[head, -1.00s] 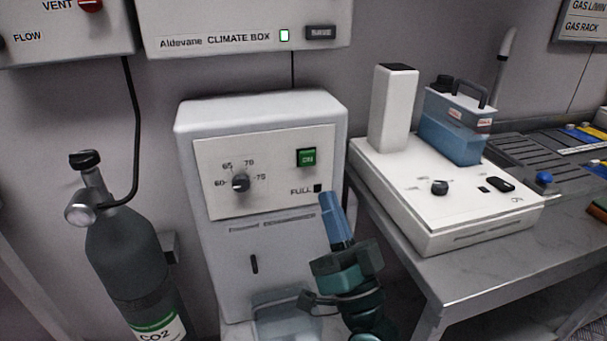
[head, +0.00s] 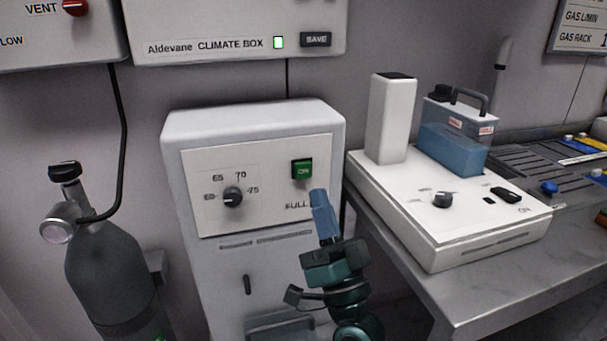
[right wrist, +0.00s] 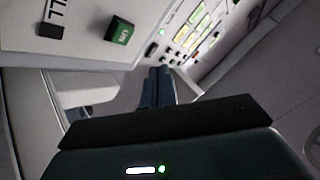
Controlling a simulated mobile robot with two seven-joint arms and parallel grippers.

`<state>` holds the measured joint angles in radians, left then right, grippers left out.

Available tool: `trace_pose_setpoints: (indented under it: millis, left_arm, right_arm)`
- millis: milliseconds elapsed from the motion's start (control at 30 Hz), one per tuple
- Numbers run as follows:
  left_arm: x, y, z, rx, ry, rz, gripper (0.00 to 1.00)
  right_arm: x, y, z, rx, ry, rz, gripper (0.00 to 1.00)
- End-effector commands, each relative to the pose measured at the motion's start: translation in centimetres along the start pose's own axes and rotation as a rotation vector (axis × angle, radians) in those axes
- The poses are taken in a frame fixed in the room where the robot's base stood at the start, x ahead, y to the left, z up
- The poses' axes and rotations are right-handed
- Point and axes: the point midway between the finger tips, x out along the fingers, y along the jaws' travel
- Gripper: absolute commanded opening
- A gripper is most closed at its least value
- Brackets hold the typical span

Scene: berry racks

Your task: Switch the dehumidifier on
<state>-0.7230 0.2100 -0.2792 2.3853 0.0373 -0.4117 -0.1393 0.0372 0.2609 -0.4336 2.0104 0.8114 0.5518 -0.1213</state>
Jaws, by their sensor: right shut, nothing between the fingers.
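The dehumidifier (head: 215,285) is a white box with a front panel. The panel has a dial (head: 232,197) marked 60 to 75 and a green ON switch (head: 302,170). The switch also shows in the right wrist view (right wrist: 119,30), at upper left. My right gripper (head: 318,195) is shut and empty. In the head view its blue fingertips lie just below the switch, over the FULL label area. In the right wrist view the fingers (right wrist: 157,75) appear to the right of the switch, apart from it. My left gripper is not in view.
A white device (head: 400,215) with a knob and a blue liquid container (head: 452,148) stands on the bench (head: 500,285) at right. A grey CO2 cylinder (head: 110,270) stands at left. The climate box (head: 235,20) hangs above.

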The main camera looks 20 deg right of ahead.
Motion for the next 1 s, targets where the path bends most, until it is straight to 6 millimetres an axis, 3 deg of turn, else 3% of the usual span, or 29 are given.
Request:
trace_pose_setpoints:
  millis: [400, 1000]
  left_arm:
    - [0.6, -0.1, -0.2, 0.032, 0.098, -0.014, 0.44]
    - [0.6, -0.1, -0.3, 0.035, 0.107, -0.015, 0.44]
  right_arm:
    - [3.3, 2.5, 2.5, -0.002, 0.001, 0.0, 0.0]
    - [3.7, 2.8, 2.7, 0.0, 0.0, 0.0, 0.0]
